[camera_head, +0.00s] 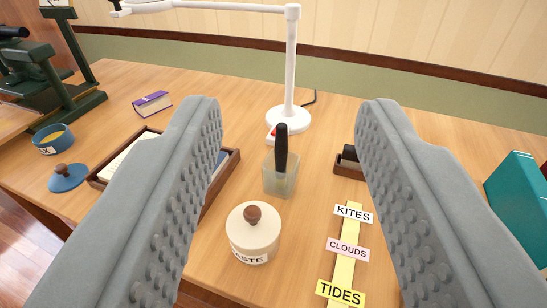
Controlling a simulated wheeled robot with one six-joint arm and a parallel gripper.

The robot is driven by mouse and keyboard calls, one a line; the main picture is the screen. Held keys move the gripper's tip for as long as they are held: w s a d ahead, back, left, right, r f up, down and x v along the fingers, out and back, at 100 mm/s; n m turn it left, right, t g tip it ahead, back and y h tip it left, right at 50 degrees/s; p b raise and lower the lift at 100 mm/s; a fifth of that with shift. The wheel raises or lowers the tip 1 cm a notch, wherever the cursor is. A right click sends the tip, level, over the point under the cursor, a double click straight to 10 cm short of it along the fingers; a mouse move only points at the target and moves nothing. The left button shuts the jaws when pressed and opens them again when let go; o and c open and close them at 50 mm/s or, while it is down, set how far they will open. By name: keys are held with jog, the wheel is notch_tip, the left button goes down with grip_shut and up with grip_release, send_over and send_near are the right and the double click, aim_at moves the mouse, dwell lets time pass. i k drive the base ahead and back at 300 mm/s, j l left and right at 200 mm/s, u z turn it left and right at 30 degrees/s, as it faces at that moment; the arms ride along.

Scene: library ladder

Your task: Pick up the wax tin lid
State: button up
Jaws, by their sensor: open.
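The wax tin lid (68,178) is a blue disc with a brown knob. It lies knob-up on the wooden table, near the left edge. The wax tin (52,141) stands just behind it, uncovered, with yellow wax showing and a label partly readable as "X". My gripper (290,112) is wide open, with its two grey studded fingers to the right of the lid. Nothing is between the fingertips within grasp. The left finger hides part of a wooden tray, not the lid.
The wooden tray (98,181) sits right of the lid. A paste jar (253,242), a cup with a dark-handled tool (280,173), a white lamp (290,115) and word strips (347,249) stand on the table (110,95). A purple book (152,103) lies behind.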

aim_at(66, 179)
jog(key=u, duration=1.25)
